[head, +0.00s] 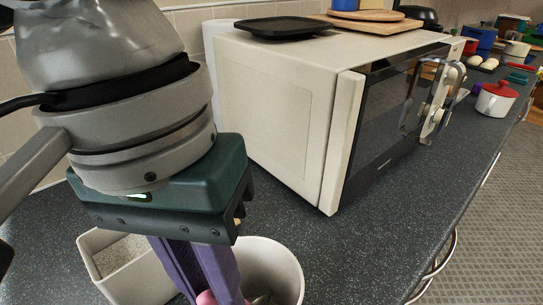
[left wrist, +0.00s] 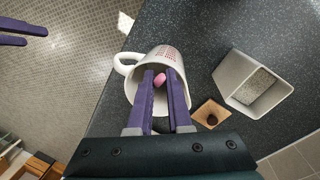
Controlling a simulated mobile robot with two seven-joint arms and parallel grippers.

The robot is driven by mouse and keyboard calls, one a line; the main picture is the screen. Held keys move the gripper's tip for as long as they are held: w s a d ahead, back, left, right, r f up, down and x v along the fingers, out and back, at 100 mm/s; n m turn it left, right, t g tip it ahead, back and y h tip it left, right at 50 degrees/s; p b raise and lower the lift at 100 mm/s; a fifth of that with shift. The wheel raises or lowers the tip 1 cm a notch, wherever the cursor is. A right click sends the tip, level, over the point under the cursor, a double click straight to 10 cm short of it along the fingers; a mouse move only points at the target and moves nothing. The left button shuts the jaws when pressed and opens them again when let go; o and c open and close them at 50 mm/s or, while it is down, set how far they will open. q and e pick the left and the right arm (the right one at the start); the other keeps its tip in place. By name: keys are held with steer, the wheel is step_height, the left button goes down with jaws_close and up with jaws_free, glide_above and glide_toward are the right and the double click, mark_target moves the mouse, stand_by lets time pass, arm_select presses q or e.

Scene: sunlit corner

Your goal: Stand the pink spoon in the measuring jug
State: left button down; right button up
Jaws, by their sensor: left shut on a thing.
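The measuring jug (head: 285,265) is a white cup with red marks on its side and a handle, standing on the dark counter; it also shows in the left wrist view (left wrist: 140,70). My left gripper (head: 205,290) has its purple fingers over the jug's mouth. It is shut on the pink spoon (left wrist: 160,80), whose pink end shows between the fingertips. The rest of the spoon is mostly hidden, so I cannot tell how deep it reaches. My right gripper (left wrist: 14,34) shows at the left wrist view's edge, fingers apart and empty.
A square white container (head: 95,243) with grainy contents stands close beside the jug. A small wooden lid (left wrist: 199,108) with a dark knob lies near it. A cream microwave (head: 290,110) stands behind. A red-lidded pot (head: 495,102) is farther along the counter.

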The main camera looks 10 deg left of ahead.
arm_select(q)
steer(key=c, duration=0.8)
jaws_free()
steer(key=shift+c, duration=0.2)
step_height(320, 180, up, 12)
steer(key=a+p, duration=0.1)
steer(key=shift+w+a, duration=0.25)
steer(key=shift+w, duration=0.05)
